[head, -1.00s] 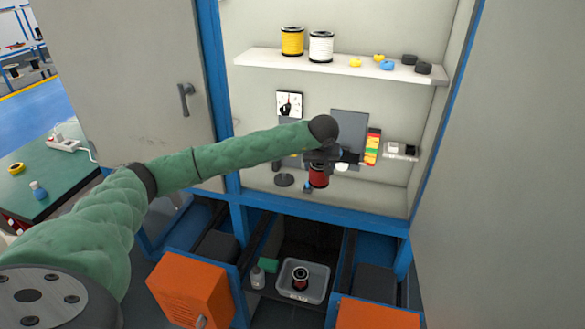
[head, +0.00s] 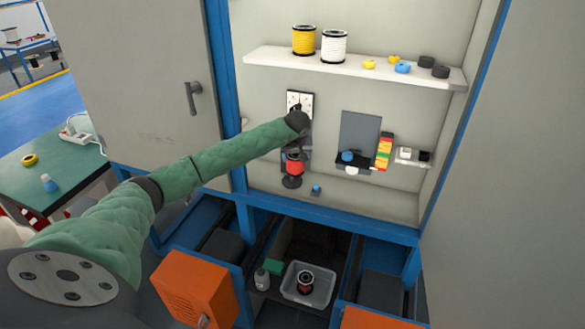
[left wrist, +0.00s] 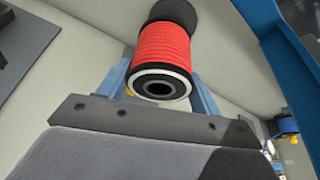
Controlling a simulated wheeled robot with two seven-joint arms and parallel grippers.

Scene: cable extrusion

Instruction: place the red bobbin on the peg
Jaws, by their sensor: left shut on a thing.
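The red bobbin (head: 294,164) is held by my left gripper (head: 295,150) inside the cabinet. In the left wrist view the red bobbin (left wrist: 162,50) sits between the blue fingers, its pale-rimmed end with a dark centre hole facing the camera. A dark round shape lies beyond its far end. The peg's dark round base (head: 291,182) shows just below the bobbin in the head view; the upright part is hidden behind the bobbin and gripper. I cannot tell whether bobbin and peg touch. My right gripper is out of view.
A shelf (head: 350,70) above holds yellow and white spools and small pieces. A grey panel (head: 359,132) and coloured blocks (head: 384,151) stand to the right. A small blue-topped item (head: 316,189) lies near the peg.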

